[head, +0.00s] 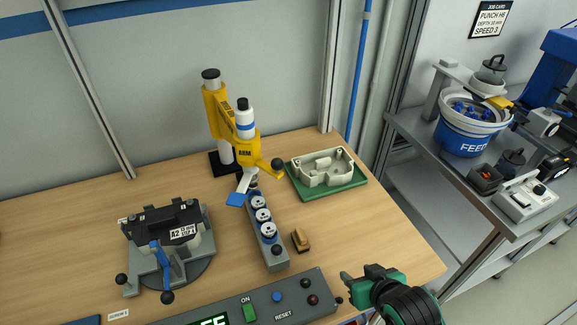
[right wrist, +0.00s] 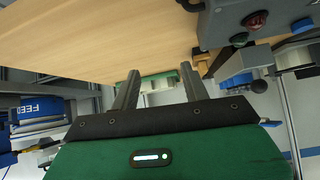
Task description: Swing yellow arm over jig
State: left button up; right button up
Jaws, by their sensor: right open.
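The yellow arm (head: 232,128) is mounted on an upright post at the back of the bench, with a white and blue tool body at its outer end and a black ball knob. My right gripper (head: 345,288) is open and empty near the bench's right front edge, well short of the yellow arm. In the right wrist view the green fixture (right wrist: 160,77) shows beyond its two fingers. My left gripper is out of view.
A grey block with several round pieces (head: 262,215) stands below the yellow arm, near a small tan block (head: 300,240). A control box (head: 250,305) lies at the front. A side bench (head: 420,150) holds a blue feed bucket (head: 462,138).

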jog(key=w+a+r+n+t+y, duration=0.1)
jog(key=w+a+r+t+y, duration=0.45)
jog(key=r, duration=0.55)
jog(key=n+y, duration=0.2)
jog(key=y, duration=0.1)
send_near(281, 167)
jog(key=p+x, duration=0.4)
jog(key=x, duration=0.6)
jog(key=shift+w+a, duration=0.4)
jog(key=shift+w, duration=0.2)
jog(key=shift+c, duration=0.3)
grip_shut()
